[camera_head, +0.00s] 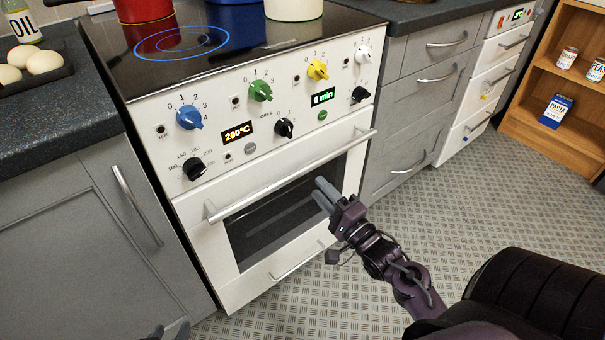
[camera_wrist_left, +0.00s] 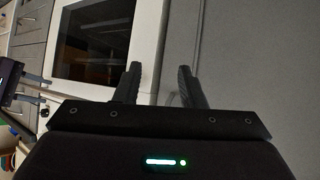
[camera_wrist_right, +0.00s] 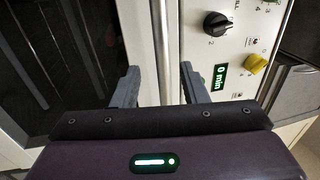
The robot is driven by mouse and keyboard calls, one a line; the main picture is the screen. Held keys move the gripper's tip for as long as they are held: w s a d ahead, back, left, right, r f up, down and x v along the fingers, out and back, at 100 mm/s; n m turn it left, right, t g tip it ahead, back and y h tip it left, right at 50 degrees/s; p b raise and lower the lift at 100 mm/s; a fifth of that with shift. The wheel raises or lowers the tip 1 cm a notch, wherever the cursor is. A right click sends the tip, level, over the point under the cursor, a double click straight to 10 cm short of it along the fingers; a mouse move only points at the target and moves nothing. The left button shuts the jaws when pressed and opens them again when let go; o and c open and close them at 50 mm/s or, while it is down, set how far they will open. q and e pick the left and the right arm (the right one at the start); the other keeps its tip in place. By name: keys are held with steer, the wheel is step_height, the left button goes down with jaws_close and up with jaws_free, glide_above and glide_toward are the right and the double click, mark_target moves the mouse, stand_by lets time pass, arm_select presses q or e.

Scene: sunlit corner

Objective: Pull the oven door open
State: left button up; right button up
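The white oven door (camera_head: 222,240) with a dark window is shut in the head view. Its silver handle bar (camera_head: 290,175) runs across the door's top, rising to the right. My right gripper (camera_head: 322,190) is open and empty in front of the door, its fingers showing just below the bar. In the right wrist view the handle (camera_wrist_right: 160,40) runs in line with the gap between the two open fingers (camera_wrist_right: 160,82); I cannot tell if they touch it. My left gripper (camera_head: 168,333) barely shows at the bottom edge. The left wrist view shows its fingers (camera_wrist_left: 158,82) open and empty, facing the oven's lower part.
The control panel (camera_head: 265,115) with several knobs is above the door. A red pot (camera_head: 143,10) and a white pot (camera_head: 293,8) stand on the hob. Grey cabinets (camera_head: 75,240) flank the oven. The patterned floor (camera_head: 490,200) is clear at right, before a wooden shelf (camera_head: 560,95).

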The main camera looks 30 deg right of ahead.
mark_target(304, 174)
steer(key=b+x, duration=0.1)
steer(key=x, duration=0.6)
steer(key=shift+w+r, duration=0.1)
arm_select(q)
steer(key=w+r+t+h, duration=0.2)
steer(key=w+r+t, duration=0.3)
steer(key=r, duration=0.7)
steer(key=shift+d+t, duration=0.35)
steer(key=shift+t, duration=0.35)
arm_select(e)
steer(key=shift+w+a+r, duration=0.1)
steer(key=shift+w, duration=0.15)
arm_select(q)
steer(key=shift+w+r, duration=0.1)
arm_select(e)
jaws_close()
